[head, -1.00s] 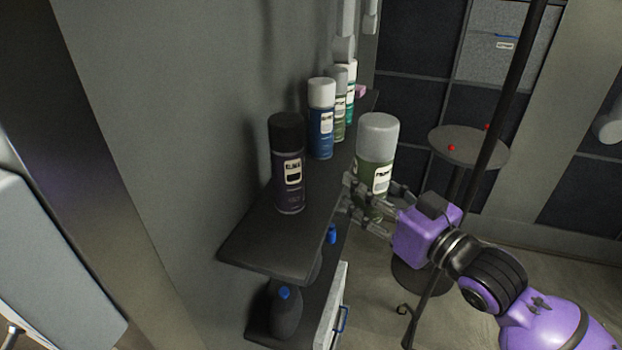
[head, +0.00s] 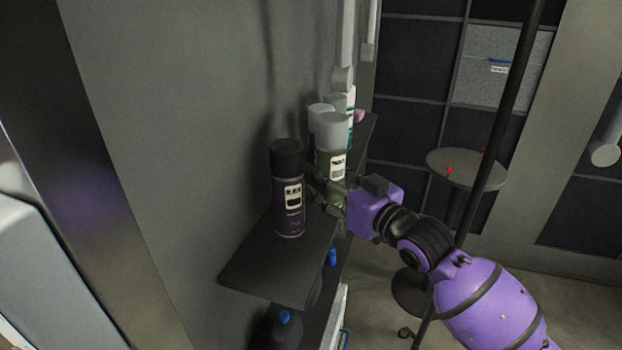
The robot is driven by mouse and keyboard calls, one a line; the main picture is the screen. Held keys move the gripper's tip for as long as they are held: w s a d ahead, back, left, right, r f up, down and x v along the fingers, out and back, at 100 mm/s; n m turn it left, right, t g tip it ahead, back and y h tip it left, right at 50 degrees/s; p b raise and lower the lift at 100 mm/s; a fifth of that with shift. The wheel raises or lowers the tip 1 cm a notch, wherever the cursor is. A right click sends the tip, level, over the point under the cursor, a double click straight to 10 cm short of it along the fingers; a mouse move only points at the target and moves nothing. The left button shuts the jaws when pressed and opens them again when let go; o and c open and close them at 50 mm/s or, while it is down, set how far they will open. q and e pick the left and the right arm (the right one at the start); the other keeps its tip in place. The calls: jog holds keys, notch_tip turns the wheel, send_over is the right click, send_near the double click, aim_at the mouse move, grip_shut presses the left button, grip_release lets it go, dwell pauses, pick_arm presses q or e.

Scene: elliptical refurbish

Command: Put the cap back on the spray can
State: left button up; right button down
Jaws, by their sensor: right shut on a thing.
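My right gripper (head: 325,190) is shut around the lower part of a green spray can (head: 330,165) with a light grey cap (head: 332,127). The can is upright, and the cap appears to sit on its top. Gripper and can are over or close to the shelf's right edge; I cannot tell whether the can's base touches the shelf, as its bottom is hidden by the gripper. A dark purple spray can (head: 289,205) with a black cap (head: 287,152) stands upright on the shelf, just left of my gripper. My left gripper is not in view.
The dark shelf (head: 265,262) runs along the grey wall, with bare room at its near end. More capped cans (head: 319,110) stand behind the held can, partly hidden. A blue-capped bottle (head: 285,325) is below. A round table (head: 470,172) and dark pole stand to the right.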

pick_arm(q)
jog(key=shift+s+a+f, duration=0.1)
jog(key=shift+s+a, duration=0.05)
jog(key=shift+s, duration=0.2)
pick_arm(e)
jog(key=x, duration=0.6)
jog(key=shift+r, duration=0.1)
jog(key=f, duration=0.3)
jog(key=shift+w+a, duration=0.25)
jog(key=shift+w, duration=0.05)
jog(key=shift+f, duration=0.2)
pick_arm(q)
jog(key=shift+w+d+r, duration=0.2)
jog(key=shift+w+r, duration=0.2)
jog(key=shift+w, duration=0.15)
